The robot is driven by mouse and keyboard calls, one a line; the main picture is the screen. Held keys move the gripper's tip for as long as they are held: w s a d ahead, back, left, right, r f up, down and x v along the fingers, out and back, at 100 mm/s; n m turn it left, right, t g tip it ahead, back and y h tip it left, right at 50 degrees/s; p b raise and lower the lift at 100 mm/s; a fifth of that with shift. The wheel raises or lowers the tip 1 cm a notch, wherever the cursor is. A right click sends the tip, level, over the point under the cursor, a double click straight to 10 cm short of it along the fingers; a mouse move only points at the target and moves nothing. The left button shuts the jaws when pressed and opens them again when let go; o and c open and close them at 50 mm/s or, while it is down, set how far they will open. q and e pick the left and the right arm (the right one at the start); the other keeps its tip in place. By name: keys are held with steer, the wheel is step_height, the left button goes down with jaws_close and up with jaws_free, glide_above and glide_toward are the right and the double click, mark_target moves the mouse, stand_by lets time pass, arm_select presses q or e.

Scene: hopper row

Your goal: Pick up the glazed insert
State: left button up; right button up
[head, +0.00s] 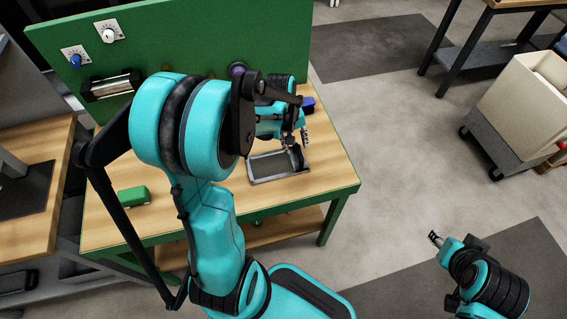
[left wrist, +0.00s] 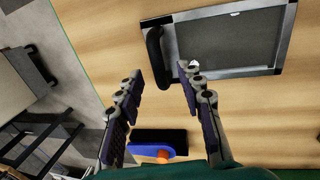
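The glazed insert (head: 262,168), a dark grey pane in a light metal frame, lies flat on the wooden bench top (head: 325,180). It also shows in the left wrist view (left wrist: 238,40), with a black bar handle (left wrist: 155,58) along its left end. My left gripper (head: 296,142) is over the handle end of the insert. In the left wrist view its fingers (left wrist: 160,75) are spread apart with nothing between them, and the handle shows just beyond the fingertips. I cannot tell the exact height gap. My right gripper (head: 436,239) is far off over the floor, too small to judge.
A blue-and-black item with an orange knob (left wrist: 160,150) is on the bench near my left gripper. A green block (head: 133,196) lies at the bench's left. A green panel (head: 180,38) with dials stands behind. A cream bin cart (head: 520,105) is at the right.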

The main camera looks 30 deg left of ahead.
mark_target(298, 150)
arm_select(q)
steer(key=f, duration=0.1)
steer(key=f+b, duration=0.1)
steer(key=f, duration=0.1)
steer(key=d+f+b, duration=0.1)
steer(key=shift+w+f, duration=0.15)
steer(key=shift+w, duration=0.15)
steer(key=shift+c, duration=0.3)
jaws_close()
steer(key=shift+r, duration=0.2)
step_height(298, 150, up, 4)
steer(key=p, duration=0.2)
steer(key=shift+r+p, duration=0.2)
steer(key=shift+p, duration=0.1)
steer(key=s+d+r+p, duration=0.3)
steer(key=d+r, duration=0.3)
steer(key=d, duration=0.5)
steer(key=shift+s+r+p, duration=0.2)
steer(key=shift+r+p, duration=0.05)
steer(key=shift+p, duration=0.15)
